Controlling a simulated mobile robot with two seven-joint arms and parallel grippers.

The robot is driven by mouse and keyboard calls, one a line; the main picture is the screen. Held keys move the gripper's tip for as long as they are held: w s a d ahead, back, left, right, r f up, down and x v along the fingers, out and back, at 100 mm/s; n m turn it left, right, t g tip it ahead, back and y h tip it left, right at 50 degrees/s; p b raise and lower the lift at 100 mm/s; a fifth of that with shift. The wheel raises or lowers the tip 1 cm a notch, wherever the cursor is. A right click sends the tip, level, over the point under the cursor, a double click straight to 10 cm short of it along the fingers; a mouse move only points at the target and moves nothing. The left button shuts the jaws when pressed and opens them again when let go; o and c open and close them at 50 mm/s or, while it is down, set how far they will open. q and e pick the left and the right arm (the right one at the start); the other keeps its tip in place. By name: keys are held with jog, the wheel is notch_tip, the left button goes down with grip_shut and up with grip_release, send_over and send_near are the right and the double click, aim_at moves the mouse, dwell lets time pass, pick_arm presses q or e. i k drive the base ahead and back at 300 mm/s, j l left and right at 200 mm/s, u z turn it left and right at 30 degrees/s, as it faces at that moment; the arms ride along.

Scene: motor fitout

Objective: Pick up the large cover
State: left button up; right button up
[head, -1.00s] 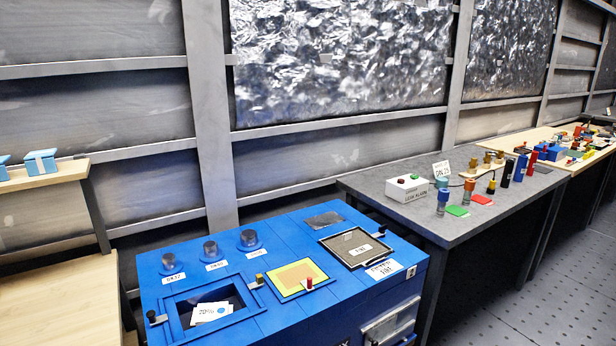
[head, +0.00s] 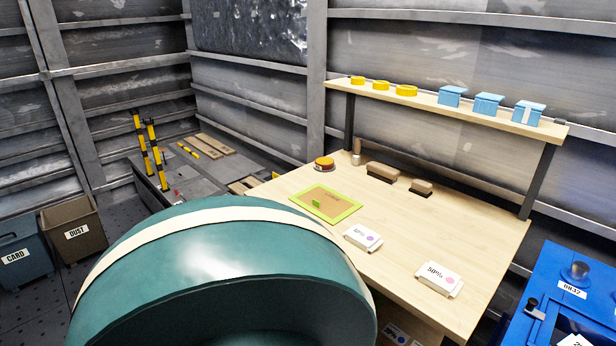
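I cannot tell which thing is the large cover. Several yellow round caps sit in a row on the wooden shelf: a left one (head: 358,80), a middle one (head: 381,85) and a right one (head: 407,90) that looks widest. Another orange-yellow round piece (head: 324,163) sits on a dark base on the wooden bench (head: 450,230) below. A big curved teal shell (head: 215,270) with a cream band fills the lower left foreground, close to the camera, and hides part of the bench and floor. Neither of my grippers is in view.
Light-blue boxes (head: 489,104) stand right of the caps. The bench holds a green-edged mat (head: 325,202), two brushes (head: 382,173) and white labelled cards (head: 439,279). A blue unit (head: 560,287) stands at right. Bins (head: 72,232) and a grey bench with yellow-black posts (head: 145,150) are at left.

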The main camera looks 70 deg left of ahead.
aim_at(331, 207)
jog(key=u, duration=2.2)
jog(key=z, duration=0.3)
jog(key=i+j+z, duration=0.1)
jog(key=z, duration=0.3)
jog(key=j+z, duration=0.6)
jog(key=z, duration=0.15)
jog(key=j+z, duration=0.35)
jog(key=j, duration=0.7)
jog(key=k, duration=0.1)
